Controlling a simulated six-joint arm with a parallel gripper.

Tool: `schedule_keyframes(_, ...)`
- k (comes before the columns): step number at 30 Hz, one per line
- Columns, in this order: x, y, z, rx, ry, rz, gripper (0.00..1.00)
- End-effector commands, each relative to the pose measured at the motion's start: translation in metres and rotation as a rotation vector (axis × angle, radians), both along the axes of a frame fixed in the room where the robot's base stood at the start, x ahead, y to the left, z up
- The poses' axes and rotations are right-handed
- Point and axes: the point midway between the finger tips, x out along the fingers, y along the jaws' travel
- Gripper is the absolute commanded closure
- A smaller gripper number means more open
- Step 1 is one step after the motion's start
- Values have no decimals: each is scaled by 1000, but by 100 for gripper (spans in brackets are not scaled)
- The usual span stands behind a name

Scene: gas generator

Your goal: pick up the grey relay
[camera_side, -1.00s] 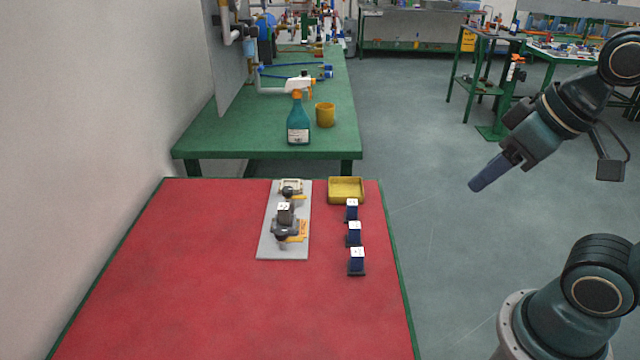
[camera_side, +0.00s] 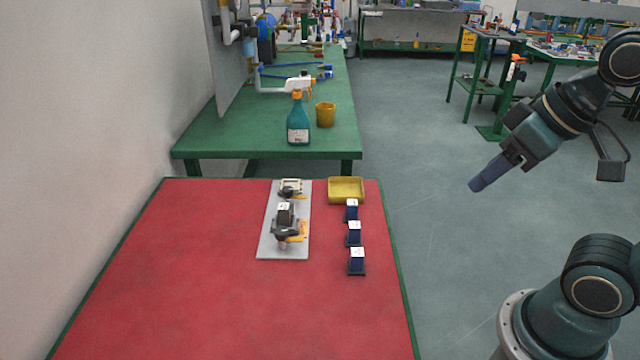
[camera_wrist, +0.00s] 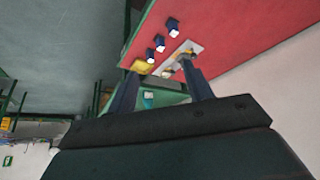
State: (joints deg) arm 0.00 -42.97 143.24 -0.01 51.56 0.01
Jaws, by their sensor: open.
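The grey relay (camera_side: 285,212) has a white top and sits among dark and yellow parts on a light grey plate (camera_side: 270,240) on the red table. In the wrist view the plate (camera_wrist: 192,46) shows beyond my fingers, and one finger partly covers the parts on it. My gripper (camera_side: 479,186) hangs over the floor, right of the table and well away from the relay. In the wrist view my gripper (camera_wrist: 160,92) has its two fingers apart with nothing held between them.
Several dark blue blocks with white tops, one of them the nearest block (camera_side: 357,262), stand in a row right of the plate. A yellow tray (camera_side: 346,190) is at the table's far edge. The red table's (camera_side: 200,290) left and near parts are clear. A green bench (camera_side: 230,140) stands behind.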

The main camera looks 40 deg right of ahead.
Motion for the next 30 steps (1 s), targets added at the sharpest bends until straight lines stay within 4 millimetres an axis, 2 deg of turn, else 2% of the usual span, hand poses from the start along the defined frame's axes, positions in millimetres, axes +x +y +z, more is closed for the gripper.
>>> schedule_keyframes(5,4,1,0,10,2,-12,49)
schedule_keyframes(11,24,5,-1,66,10,-73,49)
schedule_keyframes(20,80,17,-12,252,38,-257,49)
schedule_keyframes(30,145,27,-38,523,102,-512,49)
